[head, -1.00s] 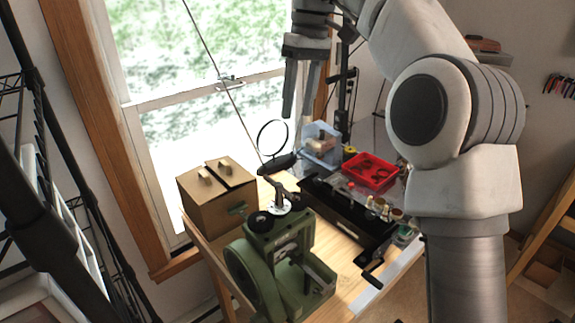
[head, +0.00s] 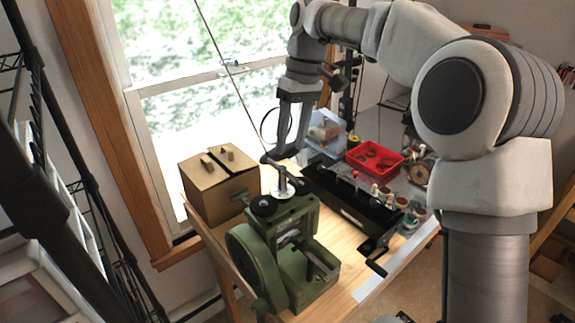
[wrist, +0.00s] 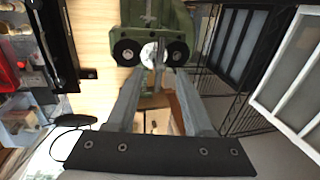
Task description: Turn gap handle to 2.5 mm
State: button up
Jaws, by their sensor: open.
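The green machine (head: 285,240) stands on the near part of the wooden bench. On its top are two black knobs (head: 264,206) and a white dial disc (head: 284,191). The grey gap handle (head: 287,175) rises tilted above the disc. My gripper (head: 285,153) is open and points down at the upper part of the handle. In the wrist view my gripper (wrist: 159,72) has its fingers apart, with the handle (wrist: 158,76) showing between them. I cannot tell if a finger touches it. The dial's markings are too small to read.
A cardboard box (head: 218,185) stands left of the machine. A black case (head: 345,200) with a crank (head: 376,262), a red tray (head: 375,160) and a clear blue bin (head: 325,132) lie to the right and behind. A magnifier ring shows behind my gripper.

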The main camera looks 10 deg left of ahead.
aim_at(286, 171)
jog(key=shift+s+a+f, duration=0.1)
jog(key=shift+s+f, duration=0.05)
jog(key=shift+f, duration=0.75)
jog(key=shift+s+a+f, duration=0.1)
jog(key=shift+f, duration=0.8)
jog(key=shift+s+a+f, duration=0.1)
jog(key=shift+s+f, duration=0.05)
jog(key=shift+f, duration=0.75)
grip_shut()
